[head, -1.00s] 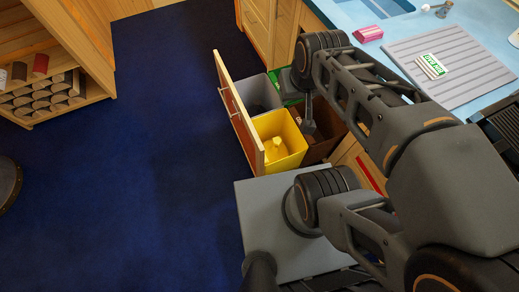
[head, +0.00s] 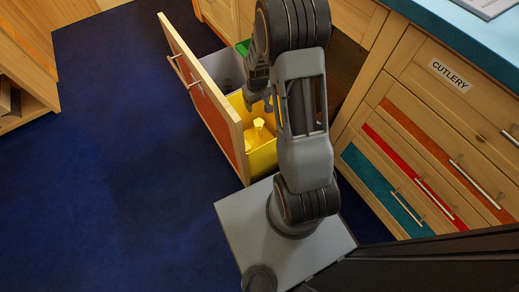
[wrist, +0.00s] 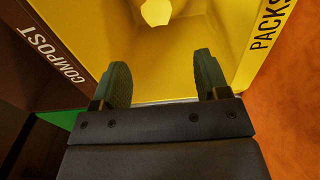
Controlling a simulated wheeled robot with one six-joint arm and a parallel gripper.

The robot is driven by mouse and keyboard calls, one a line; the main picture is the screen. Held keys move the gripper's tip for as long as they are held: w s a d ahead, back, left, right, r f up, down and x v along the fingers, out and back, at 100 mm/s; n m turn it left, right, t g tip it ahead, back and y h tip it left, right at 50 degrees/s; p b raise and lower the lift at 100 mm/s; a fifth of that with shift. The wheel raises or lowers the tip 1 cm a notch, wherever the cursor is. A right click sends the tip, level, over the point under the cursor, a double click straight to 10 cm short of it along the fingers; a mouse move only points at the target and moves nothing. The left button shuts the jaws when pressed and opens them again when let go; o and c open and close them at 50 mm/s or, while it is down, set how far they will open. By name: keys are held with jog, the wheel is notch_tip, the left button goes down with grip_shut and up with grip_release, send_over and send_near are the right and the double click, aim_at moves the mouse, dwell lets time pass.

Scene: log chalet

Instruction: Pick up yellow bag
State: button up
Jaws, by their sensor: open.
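The yellow bag (head: 258,133), with a paler knotted top, lies inside the yellow bin (head: 265,163) of the pulled-out drawer. In the wrist view the pale top of the bag (wrist: 156,12) shows at the upper edge, beyond my fingertips. My gripper (head: 260,104) is over the bin, pointing down, partly hidden by my arm in the head view. In the wrist view my gripper (wrist: 162,68) has its two dark fingers apart with nothing between them. The fingers are apart from the bag.
The drawer's wooden front (head: 205,95) stands upright left of the bins. A grey bin (head: 225,68) is behind the yellow one. A brown compost bin (wrist: 45,60) adjoins it. The cutlery cabinet (head: 440,140) stands at right. Blue carpet at left is clear.

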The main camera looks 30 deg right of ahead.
aim_at(259, 123)
jog(key=f+b, duration=0.1)
jog(key=f, duration=0.3)
jog(key=f+b, duration=0.1)
jog(key=f, duration=0.2)
jog(key=f+b, duration=0.2)
jog(key=f, duration=0.2)
jog(key=shift+d+f, duration=0.3)
jog(key=shift+s+f+b, duration=0.1)
jog(key=shift+f+b, duration=1.45)
jog(key=shift+f, duration=1.15)
jog(key=shift+r, duration=0.1)
jog(key=shift+c, duration=0.4)
grip_shut()
